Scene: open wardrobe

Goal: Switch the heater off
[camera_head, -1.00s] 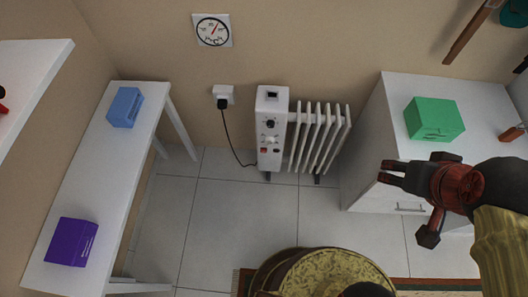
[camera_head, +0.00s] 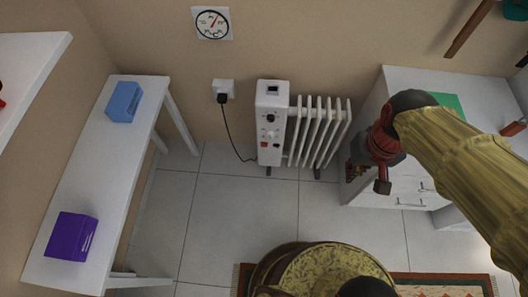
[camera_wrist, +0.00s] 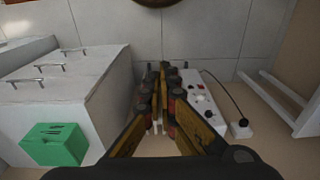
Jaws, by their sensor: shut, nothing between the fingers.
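The heater (camera_head: 272,105) is a white oil radiator standing upright on the floor against the back wall. Its front panel has a red switch (camera_head: 263,145) and a dark knob (camera_head: 270,118). A black cord runs from it to a plug (camera_head: 222,98) in the wall socket. In the wrist view the heater's panel (camera_wrist: 196,97) appears just right of the fingers, with a red switch (camera_wrist: 200,86). My gripper (camera_head: 352,172) is right of the heater, apart from it, near the white cabinet's left side. Its fingers (camera_wrist: 160,78) are shut and empty, hiding part of the heater's fins.
The white cabinet (camera_head: 400,185) stands close on the right, with a green box (camera_head: 447,101) partly hidden by my arm. A white table (camera_head: 100,170) with a blue box (camera_head: 124,102) and purple box (camera_head: 71,237) is at left. The tiled floor before the heater is clear.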

